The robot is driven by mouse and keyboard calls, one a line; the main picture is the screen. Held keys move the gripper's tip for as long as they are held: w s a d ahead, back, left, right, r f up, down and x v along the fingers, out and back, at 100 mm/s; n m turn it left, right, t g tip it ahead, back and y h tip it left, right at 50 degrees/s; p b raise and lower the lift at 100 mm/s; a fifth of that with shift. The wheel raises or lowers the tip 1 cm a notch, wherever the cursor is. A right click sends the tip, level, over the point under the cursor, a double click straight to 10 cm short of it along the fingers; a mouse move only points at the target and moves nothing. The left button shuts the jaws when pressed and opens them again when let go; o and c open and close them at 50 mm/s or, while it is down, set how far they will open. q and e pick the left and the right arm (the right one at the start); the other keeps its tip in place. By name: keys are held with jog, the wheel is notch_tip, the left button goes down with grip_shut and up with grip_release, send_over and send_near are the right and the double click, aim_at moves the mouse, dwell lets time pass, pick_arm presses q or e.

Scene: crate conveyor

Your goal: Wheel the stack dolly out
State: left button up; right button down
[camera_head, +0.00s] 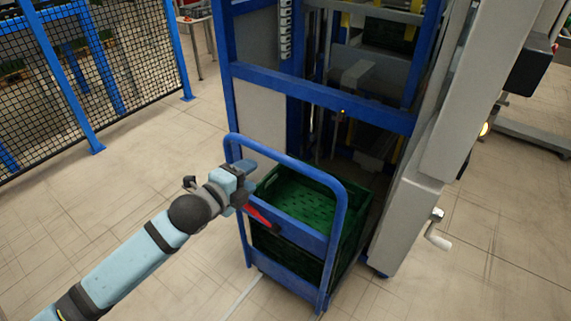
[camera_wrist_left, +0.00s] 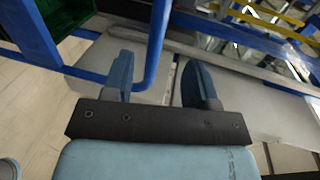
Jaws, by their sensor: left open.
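The stack dolly (camera_head: 292,162) has a blue tubular push handle and stands at the front opening of a tall blue-framed machine. A green crate (camera_head: 303,203) sits on it behind the handle and looks empty inside. My left gripper (camera_head: 247,176) is at the left side of the handle, near its upper corner. In the left wrist view, my left gripper (camera_wrist_left: 158,80) is open, with the blue handle tube (camera_wrist_left: 157,50) showing between its two fingers. I cannot tell whether a finger touches the tube. A red part (camera_head: 257,214) shows by the handle's cross panel. My right gripper is out of view.
The blue machine frame (camera_head: 320,100) rises behind the dolly. A grey column with a white crank handle (camera_head: 438,238) stands close on the right. A black mesh fence with blue posts (camera_head: 95,75) runs along the left. The tiled floor (camera_head: 140,180) between fence and dolly is clear.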

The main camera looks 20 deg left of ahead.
aim_at(275, 159)
pick_arm(q)
jog(key=x, duration=1.2)
jog(key=shift+w+b, duration=0.15)
jog(key=shift+b, duration=0.25)
jog(key=shift+f, duration=0.1)
grip_shut()
